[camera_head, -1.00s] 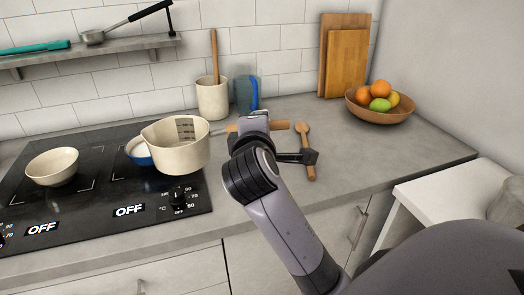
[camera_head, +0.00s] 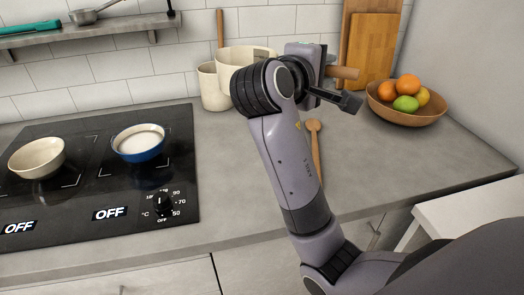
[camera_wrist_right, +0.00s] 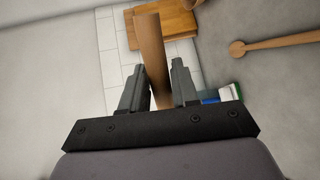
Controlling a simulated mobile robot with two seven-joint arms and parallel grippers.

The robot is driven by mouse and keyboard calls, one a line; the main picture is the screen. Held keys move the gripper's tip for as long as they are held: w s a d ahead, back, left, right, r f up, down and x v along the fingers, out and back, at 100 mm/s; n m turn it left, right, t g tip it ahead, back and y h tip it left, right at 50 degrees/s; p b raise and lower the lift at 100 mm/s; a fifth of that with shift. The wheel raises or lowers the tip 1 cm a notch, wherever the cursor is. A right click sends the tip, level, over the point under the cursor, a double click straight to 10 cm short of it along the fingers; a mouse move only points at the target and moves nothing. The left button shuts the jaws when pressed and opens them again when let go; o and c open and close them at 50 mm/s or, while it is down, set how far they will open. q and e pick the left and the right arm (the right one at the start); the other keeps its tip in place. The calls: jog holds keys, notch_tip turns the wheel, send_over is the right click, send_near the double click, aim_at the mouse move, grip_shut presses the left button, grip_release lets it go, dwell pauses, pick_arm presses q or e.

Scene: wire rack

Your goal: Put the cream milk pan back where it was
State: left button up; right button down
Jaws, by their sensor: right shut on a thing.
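The cream milk pan (camera_head: 232,60) is held up at the back of the counter, in front of the tiled wall and partly overlapping the utensil crock in the picture. My right gripper (camera_head: 322,72) is shut on its wooden handle (camera_head: 345,72), whose end sticks out to the right. In the right wrist view the handle (camera_wrist_right: 152,45) runs up between the two fingers (camera_wrist_right: 160,88), and the pan body is out of view. My forearm and wrist hide part of the pan. My left gripper is not in view.
A black hob (camera_head: 90,205) holds a cream bowl (camera_head: 37,158) and a blue bowl with white contents (camera_head: 138,143). A wall shelf (camera_head: 90,32) is upper left. The front counter is clear.

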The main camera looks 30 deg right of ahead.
jog(key=shift+d+r, duration=0.15)
jog(key=shift+r, duration=0.05)
jog(key=shift+d+f, duration=0.1)
jog(key=shift+f, duration=0.05)
notch_tip(320, 180, down, 20)
jog(key=shift+r+b, duration=0.2)
jog(key=shift+b, duration=0.6)
jog(key=shift+f, duration=0.1)
jog(key=c, duration=1)
grip_release()
jog(key=shift+s+f, duration=0.1)
jog(key=shift+o, duration=0.8)
